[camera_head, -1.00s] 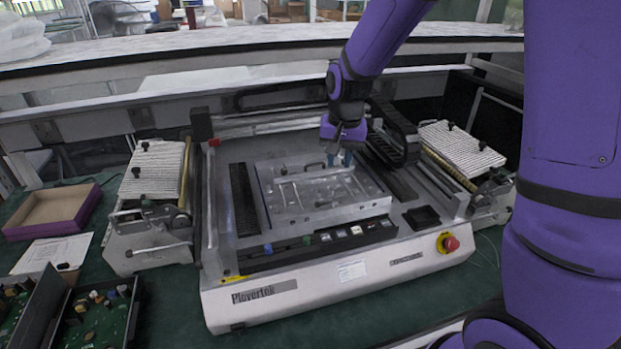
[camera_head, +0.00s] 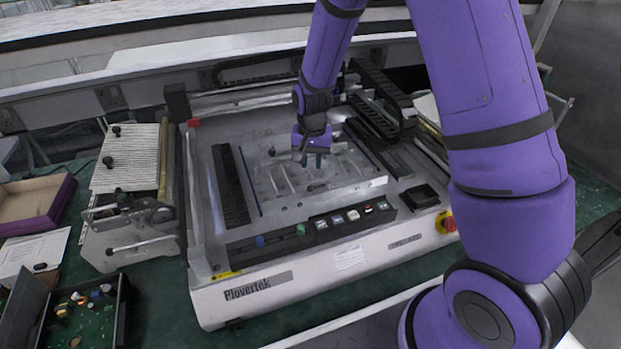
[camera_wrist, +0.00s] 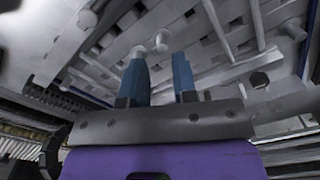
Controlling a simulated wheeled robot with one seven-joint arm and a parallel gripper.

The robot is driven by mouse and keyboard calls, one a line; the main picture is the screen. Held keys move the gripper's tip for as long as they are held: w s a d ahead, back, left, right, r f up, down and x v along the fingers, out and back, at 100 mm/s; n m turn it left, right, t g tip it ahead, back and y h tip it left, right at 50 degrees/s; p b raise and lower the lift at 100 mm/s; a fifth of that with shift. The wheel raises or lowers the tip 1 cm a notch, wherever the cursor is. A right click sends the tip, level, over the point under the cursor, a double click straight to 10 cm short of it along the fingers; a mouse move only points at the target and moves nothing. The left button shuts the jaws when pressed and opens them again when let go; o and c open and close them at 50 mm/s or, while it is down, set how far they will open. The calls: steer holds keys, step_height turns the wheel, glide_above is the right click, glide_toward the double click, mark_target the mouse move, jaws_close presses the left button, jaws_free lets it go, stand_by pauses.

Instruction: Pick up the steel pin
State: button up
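My gripper (camera_head: 311,161) hangs over the metal plate in the middle of the machine in the head view. In the wrist view its two blue fingers (camera_wrist: 159,60) are apart, with nothing held between them. A small pale metal peg (camera_wrist: 160,41) stands just past the fingertips, lined up with the gap between them. It may be the steel pin, but similar round metal pieces show nearby, so I cannot tell for sure. In the head view I cannot make out the pin among the pale fittings near the gripper.
The Plovertek machine (camera_head: 245,292) fills the middle of the green bench. Its plate (camera_head: 345,193) carries raised bars and knobs. A black cable chain (camera_head: 375,88) rises right of the gripper. A red stop button (camera_head: 449,224) sits at front right. A purple-edged box (camera_head: 62,203) lies far left.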

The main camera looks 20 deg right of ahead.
mark_target(311, 179)
steer(key=shift+w+a+f, duration=0.1)
steer(key=shift+w+f, duration=0.05)
steer(key=shift+f, duration=2.15)
jaws_close()
steer(key=shift+r, duration=0.1)
